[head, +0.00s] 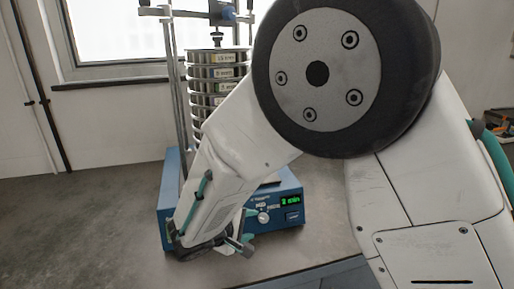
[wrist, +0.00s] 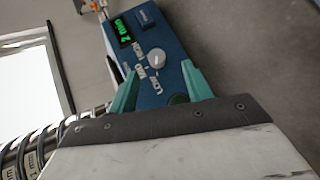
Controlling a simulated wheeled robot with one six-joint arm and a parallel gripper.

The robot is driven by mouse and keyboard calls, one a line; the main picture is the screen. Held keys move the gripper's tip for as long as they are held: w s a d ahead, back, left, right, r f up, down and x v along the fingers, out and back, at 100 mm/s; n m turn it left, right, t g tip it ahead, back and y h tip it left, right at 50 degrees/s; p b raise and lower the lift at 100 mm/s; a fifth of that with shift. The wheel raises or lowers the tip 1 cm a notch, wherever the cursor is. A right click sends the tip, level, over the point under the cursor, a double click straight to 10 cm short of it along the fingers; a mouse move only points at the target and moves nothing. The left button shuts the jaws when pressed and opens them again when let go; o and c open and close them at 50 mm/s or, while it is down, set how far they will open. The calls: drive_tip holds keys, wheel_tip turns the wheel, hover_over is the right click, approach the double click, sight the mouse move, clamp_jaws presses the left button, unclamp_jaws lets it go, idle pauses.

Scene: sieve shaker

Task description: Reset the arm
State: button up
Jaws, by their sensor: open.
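My gripper (wrist: 160,85) is open in the wrist view, its two teal fingers apart with nothing held between them. The blue control panel of the sieve shaker (wrist: 165,35) is beyond the fingers, with a pale round knob marked LOW, MID and HIGH.
A stack of metal sieves (head: 218,72) stands on the shaker between upright rods, partly hidden by my arm. A lit green display (head: 291,199) is on the base's front. A window (head: 110,30) is behind. The bench is bare left of the shaker.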

drive_tip(key=s+d+r+m+g+y, duration=0.3)
drive_tip(key=s+d+r+m, duration=0.3)
drive_tip(key=s+d, duration=0.8)
drive_tip(key=s+d+r+m+g+y, duration=0.4)
drive_tip(key=s+d+r+m+g, duration=0.1)
drive_tip(key=s+d+r, duration=0.7)
drive_tip(key=s+d+m, duration=0.1)
drive_tip(key=s+d, duration=0.1)
drive_tip(key=d, duration=0.2)
drive_tip(key=shift+s, duration=0.15)
idle(0.4)
